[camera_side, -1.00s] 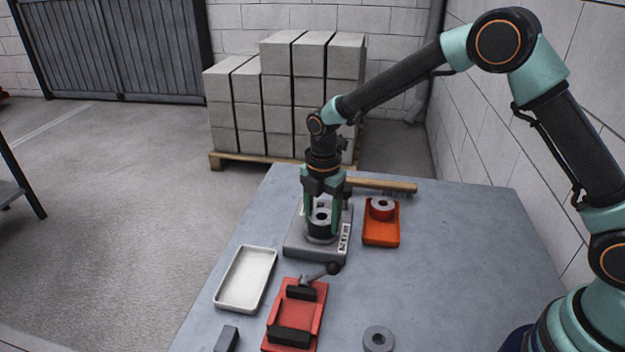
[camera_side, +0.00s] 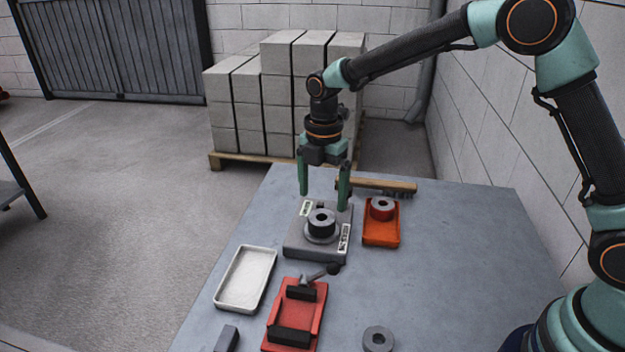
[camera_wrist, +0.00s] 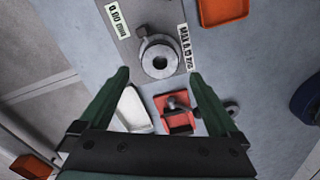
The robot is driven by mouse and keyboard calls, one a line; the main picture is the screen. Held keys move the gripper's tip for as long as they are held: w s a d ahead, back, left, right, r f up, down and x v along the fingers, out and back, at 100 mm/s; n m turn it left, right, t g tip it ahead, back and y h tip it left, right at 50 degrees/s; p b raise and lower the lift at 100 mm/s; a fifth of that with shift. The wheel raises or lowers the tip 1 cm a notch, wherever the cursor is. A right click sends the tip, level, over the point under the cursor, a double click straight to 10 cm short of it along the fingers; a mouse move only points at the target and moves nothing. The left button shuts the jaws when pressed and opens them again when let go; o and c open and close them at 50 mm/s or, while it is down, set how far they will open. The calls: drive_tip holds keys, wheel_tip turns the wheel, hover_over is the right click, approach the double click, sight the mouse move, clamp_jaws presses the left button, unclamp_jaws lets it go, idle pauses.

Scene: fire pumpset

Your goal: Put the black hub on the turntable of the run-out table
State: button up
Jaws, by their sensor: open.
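The black hub (camera_side: 322,229) sits upright on the round turntable (camera_side: 309,237) of the grey run-out table (camera_side: 299,249), near the back of the bench. In the wrist view the hub (camera_wrist: 149,59) shows from above with its dark bore, and looks roughly centred on the turntable. My gripper (camera_side: 324,199) is above and a little behind the hub, apart from it, with its two green fingers spread wide and nothing between them. In the wrist view my gripper (camera_wrist: 160,74) has its open fingers on either side, below the hub in the picture.
In front are an empty white tray (camera_side: 246,279), a red vice (camera_side: 311,316) with a raised handle, and a grey ring (camera_side: 378,339).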

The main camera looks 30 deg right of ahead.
drive_tip(key=s+d+r+m+t, duration=0.1)
drive_tip(key=s+d+r+m, duration=0.3)
drive_tip(key=r, duration=0.3)
drive_tip(key=s+d+r+m+t, duration=0.2)
drive_tip(key=s+r+m, duration=0.2)
drive_tip(key=r+m, duration=0.25)
drive_tip(key=s+d+m+t, duration=0.2)
drive_tip(key=s+d+m, duration=0.3)
drive_tip(key=s+m, duration=0.5)
drive_tip(key=shift+d+f+m+t, duration=0.15)
drive_tip(key=shift+m+t, duration=0.15)
drive_tip(key=shift+m, duration=0.65)
drive_tip(key=shift+s, duration=0.1)
